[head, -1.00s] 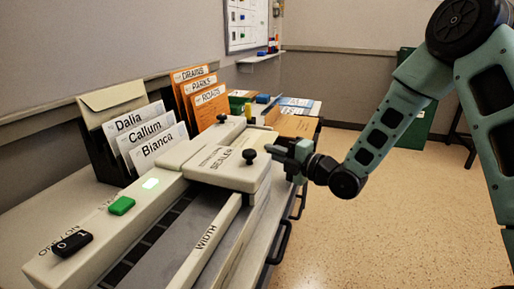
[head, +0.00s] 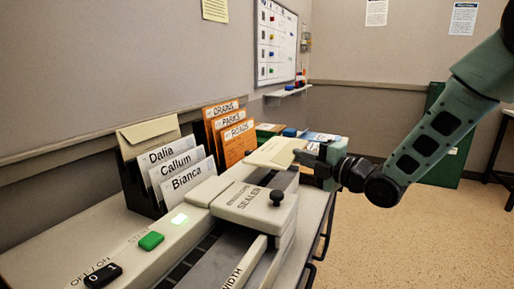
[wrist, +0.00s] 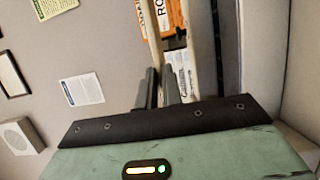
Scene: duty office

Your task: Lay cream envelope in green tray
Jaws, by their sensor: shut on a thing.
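A cream envelope (head: 276,151) is held out flat to the left of my gripper (head: 302,157), above the far end of the sealer in the head view. My gripper is shut on its near edge. In the wrist view my gripper (wrist: 160,88) shows two dark fingers close together, with a pale strip beyond them. A small green tray (head: 264,134) is partly visible on the counter behind the envelope; most of it is hidden.
The envelope sealer (head: 250,205) with its black knob fills the near counter. A black rack (head: 133,180) holds another cream envelope and white name cards. Orange folders (head: 232,135) stand behind. A whiteboard (head: 277,43) hangs on the wall. Open floor lies right.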

